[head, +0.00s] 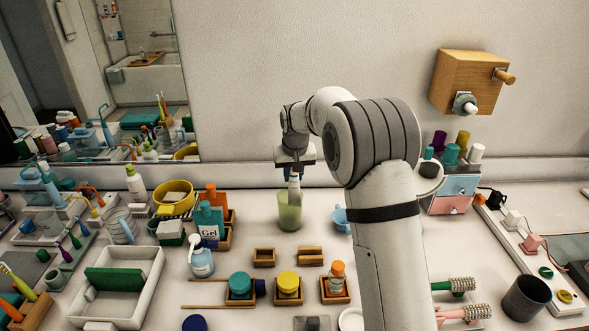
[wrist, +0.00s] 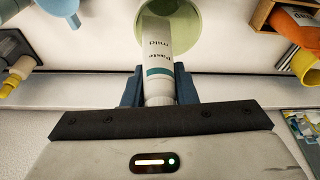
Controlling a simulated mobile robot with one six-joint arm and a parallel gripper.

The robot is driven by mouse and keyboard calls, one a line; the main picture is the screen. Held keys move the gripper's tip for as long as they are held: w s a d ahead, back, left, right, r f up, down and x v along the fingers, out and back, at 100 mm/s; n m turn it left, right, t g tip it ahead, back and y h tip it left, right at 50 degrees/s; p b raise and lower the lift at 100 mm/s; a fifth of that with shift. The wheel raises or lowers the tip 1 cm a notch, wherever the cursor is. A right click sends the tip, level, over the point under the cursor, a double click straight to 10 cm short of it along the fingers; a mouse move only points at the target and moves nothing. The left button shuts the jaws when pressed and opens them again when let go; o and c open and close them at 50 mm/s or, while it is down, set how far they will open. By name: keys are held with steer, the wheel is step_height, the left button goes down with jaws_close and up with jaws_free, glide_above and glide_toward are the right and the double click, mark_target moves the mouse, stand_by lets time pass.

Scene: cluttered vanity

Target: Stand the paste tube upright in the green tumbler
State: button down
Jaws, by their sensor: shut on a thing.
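The paste tube (wrist: 166,45) is white with a teal band and dark lettering. My gripper (wrist: 159,88) is shut on it near its end, with a blue finger on each side. In the head view the tube (head: 294,186) hangs about upright below my gripper (head: 295,172). The green tumbler (head: 289,213) stands on the counter directly beneath. The tube's lower part overlaps the tumbler's mouth in both views, and the tumbler (wrist: 187,30) shows around it in the wrist view. How deep the tube reaches and whether it touches the bottom cannot be told.
A light blue cup (head: 341,219) stands close right of the tumbler. A teal gel bottle (head: 209,224) and an orange bottle (head: 217,202) stand to its left. Small wooden trays (head: 264,257) lie in front. The wall is close behind; bare counter surrounds the tumbler's base.

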steer(key=shift+s+d+r, duration=0.1)
steer(key=shift+s, duration=0.1)
steer(key=shift+w, duration=0.2)
steer(key=c, duration=1.1)
jaws_free()
steer(key=b+v, duration=0.1)
steer(key=v, duration=0.6)
steer(key=shift+s+r, duration=0.1)
steer(key=shift+r, duration=0.2)
